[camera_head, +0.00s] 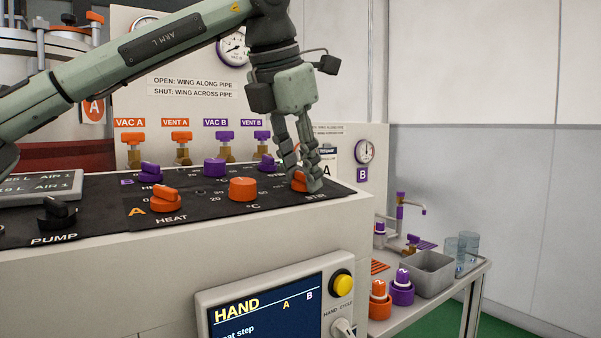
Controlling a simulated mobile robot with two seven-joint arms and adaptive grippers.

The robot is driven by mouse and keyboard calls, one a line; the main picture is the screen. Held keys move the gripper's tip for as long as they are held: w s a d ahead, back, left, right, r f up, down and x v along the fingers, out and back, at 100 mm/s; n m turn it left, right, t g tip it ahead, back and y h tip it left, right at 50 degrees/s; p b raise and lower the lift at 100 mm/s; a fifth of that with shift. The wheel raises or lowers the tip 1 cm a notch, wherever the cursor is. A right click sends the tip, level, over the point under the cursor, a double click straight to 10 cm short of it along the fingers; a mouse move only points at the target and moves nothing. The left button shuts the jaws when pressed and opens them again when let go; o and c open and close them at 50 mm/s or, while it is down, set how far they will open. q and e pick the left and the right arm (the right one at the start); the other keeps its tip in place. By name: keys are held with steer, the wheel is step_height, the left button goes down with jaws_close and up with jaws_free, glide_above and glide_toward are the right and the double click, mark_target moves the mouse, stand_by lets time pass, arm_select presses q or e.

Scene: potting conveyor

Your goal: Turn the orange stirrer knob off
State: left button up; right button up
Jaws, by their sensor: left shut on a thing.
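The orange stirrer knob (298,181) sits at the right end of the front row on the black control panel, beside the "STIR" label. My left gripper (311,184) comes down from above and is shut on this knob. The fingers hide much of the knob, so I cannot tell its pointer direction. My right gripper is not in view.
An orange heat knob (165,200) and an orange °C knob (243,189) stand to the left in the same row. Purple knobs (215,167) stand behind. A screen box with a yellow button (342,285) is below. A side table with a grey bin (428,274) is right.

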arm_select(q)
steer(key=n+b, duration=0.1)
steer(key=n, duration=0.1)
steer(key=n+t+y+b, duration=0.1)
steer(key=n, duration=0.1)
steer(key=shift+s+d+n, duration=0.1)
steer(key=shift+d+n, duration=0.05)
steer(key=shift+n, duration=0.25)
steer(key=shift+n+t+y+b, duration=0.3)
steer(key=shift+n+y+b, duration=0.4)
steer(key=shift+n, duration=0.7)
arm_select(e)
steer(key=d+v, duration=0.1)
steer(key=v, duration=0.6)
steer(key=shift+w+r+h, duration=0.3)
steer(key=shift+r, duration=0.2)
arm_select(q)
steer(key=o, duration=1.2)
steer(key=shift+c, duration=0.2)
steer(key=shift+r, duration=0.1)
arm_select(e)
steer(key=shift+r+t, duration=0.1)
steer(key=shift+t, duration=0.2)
arm_select(q)
steer(key=v, duration=1.1)
steer(key=shift+s+d+r, duration=0.15)
steer(key=shift+s+r, duration=0.1)
steer(key=shift+r, duration=0.1)
